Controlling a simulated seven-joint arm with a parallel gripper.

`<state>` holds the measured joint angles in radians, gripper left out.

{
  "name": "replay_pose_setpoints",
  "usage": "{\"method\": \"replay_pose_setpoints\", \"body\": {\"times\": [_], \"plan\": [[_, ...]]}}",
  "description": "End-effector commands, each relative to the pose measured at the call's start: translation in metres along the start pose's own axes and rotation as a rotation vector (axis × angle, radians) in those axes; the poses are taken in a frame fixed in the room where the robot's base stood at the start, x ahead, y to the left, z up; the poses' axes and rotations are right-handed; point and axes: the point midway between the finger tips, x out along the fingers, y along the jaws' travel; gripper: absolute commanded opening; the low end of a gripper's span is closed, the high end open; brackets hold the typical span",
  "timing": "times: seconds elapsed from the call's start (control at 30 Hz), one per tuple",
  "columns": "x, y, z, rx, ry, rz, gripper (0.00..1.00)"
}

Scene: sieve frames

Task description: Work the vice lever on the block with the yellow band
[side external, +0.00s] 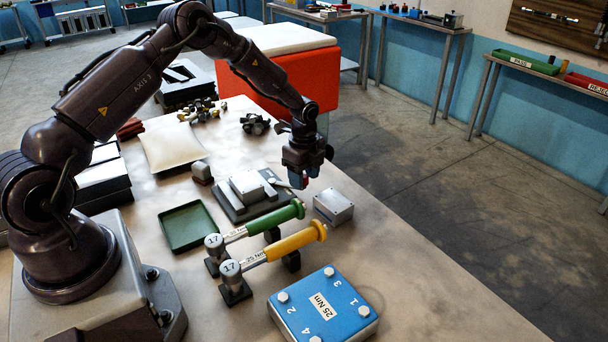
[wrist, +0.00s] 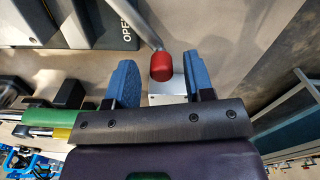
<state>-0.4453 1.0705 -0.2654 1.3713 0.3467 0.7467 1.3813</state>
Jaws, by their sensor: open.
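The vice (side external: 243,207) is a dark base on the table, with pale grey blocks on it. I cannot make out a yellow band on any block. In the wrist view, part of the dark base (wrist: 92,25) shows at the top left, with lettering that starts "OPE". A grey metal lever (wrist: 148,27) ends in a red knob (wrist: 162,66). My gripper (side external: 299,181) is low, just right of the vice. In the wrist view, my gripper (wrist: 161,82) is open, its blue fingers on either side of the knob, with gaps showing.
A silver box (side external: 333,206) stands right of the vice. Green-handled (side external: 275,220) and yellow-handled (side external: 295,240) torque wrenches lie on stands in front. A blue bolt block (side external: 325,300) is nearer the camera, a green tray (side external: 187,228) left. Free table lies at the right front.

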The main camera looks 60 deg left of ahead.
Motion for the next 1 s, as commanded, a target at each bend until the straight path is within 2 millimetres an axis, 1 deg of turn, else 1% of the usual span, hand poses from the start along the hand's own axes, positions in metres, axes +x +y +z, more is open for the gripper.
{"method": "replay_pose_setpoints", "body": {"times": [0.07, 0.17, 0.4, 0.6, 0.7, 0.8, 1.0], "plan": [[-0.005, -0.001, 0.000, 0.000, 0.000, -0.002, 0.48], [-0.019, -0.001, 0.000, 0.000, 0.000, -0.004, 0.48], [-0.073, -0.001, 0.000, -0.001, 0.000, -0.005, 0.48], [-0.110, 0.000, 0.001, 0.000, -0.001, -0.003, 0.48], [-0.121, 0.000, 0.000, 0.000, 0.000, -0.002, 0.48], [-0.127, 0.000, 0.000, 0.000, 0.000, 0.000, 0.48], [-0.130, 0.000, 0.000, 0.000, 0.000, 0.001, 0.48]]}}
